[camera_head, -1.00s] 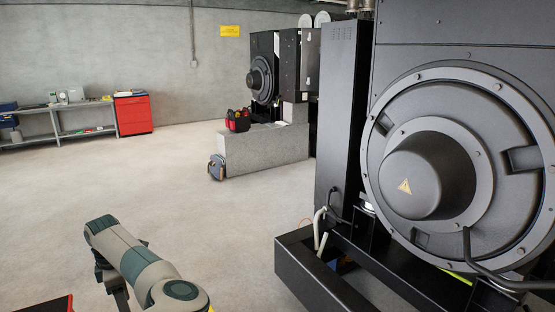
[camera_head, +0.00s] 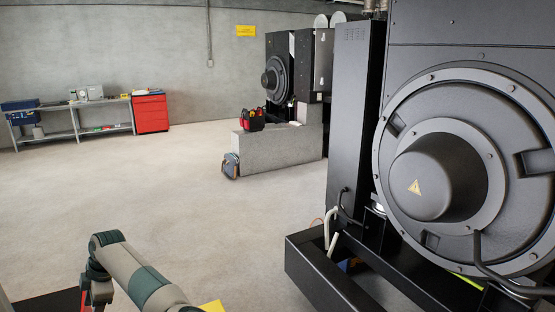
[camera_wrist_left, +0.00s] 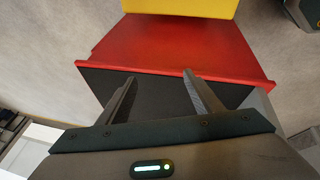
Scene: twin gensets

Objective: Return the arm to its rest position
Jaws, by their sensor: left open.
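My left arm (camera_head: 137,275) comes in at the bottom left of the head view, bent at an elbow. Its gripper is hidden or out of frame there. In the left wrist view my left gripper (camera_wrist_left: 155,95) is open, its two fingers apart with nothing between them. Beyond the fingers lie a red panel (camera_wrist_left: 180,48) and a dark surface below its edge. I cannot tell whether the fingers touch anything. My right gripper is in neither view.
A large black genset (camera_head: 440,190) on a black frame (camera_head: 330,285) stands close at right. A second genset (camera_head: 290,70) stands on a concrete plinth (camera_head: 270,155) behind. A red cabinet (camera_head: 151,114) and a bench (camera_head: 75,120) line the back wall. The floor (camera_head: 150,190) at left is clear.

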